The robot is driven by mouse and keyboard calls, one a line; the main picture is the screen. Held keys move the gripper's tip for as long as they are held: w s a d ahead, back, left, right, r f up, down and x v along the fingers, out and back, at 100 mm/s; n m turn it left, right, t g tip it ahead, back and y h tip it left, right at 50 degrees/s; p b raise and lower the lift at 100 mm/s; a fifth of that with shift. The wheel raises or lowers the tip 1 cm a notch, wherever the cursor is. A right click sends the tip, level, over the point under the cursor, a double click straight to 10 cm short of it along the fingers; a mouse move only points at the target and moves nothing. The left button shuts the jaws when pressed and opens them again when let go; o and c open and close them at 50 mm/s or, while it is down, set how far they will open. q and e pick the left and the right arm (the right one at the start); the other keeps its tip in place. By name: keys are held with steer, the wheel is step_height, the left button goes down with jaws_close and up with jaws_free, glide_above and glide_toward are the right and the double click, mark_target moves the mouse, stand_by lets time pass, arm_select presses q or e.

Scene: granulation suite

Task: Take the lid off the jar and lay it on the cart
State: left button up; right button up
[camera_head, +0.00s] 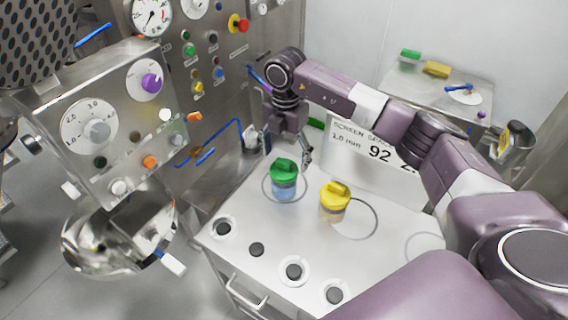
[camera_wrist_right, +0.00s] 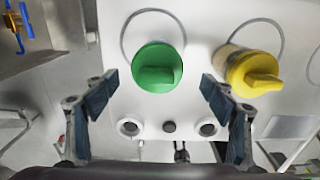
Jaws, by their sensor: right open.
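A jar with blue contents (camera_head: 284,192) stands upright on the white cart top (camera_head: 270,240), with its green lid (camera_head: 284,170) on. A jar with tan contents (camera_head: 331,212) stands to its right, with its yellow lid (camera_head: 335,194) on. My right gripper (camera_head: 285,155) is open and empty, pointing down just behind and above the green lid. In the right wrist view the open fingertips (camera_wrist_right: 160,84) are on either side of the green lid (camera_wrist_right: 158,68), apart from it. The yellow lid (camera_wrist_right: 255,72) lies outside the right finger. My left gripper is not in view.
A sign (camera_head: 375,155) stands at the cart's back edge. Several dark round caps (camera_head: 293,271) line the front edge. A control panel (camera_head: 130,120) and steel bowl (camera_head: 115,235) are at left. The cart top is bare at the right and front middle.

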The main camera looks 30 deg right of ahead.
steer(key=shift+w+f, duration=0.15)
steer(key=shift+f, duration=0.45)
steer(key=shift+w+f, duration=0.15)
steer(key=shift+f, duration=0.65)
steer(key=c, duration=0.4)
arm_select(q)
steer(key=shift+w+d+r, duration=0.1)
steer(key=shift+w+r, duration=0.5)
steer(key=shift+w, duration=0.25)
arm_select(e)
steer(key=c, duration=0.7)
steer(key=shift+r, duration=0.1)
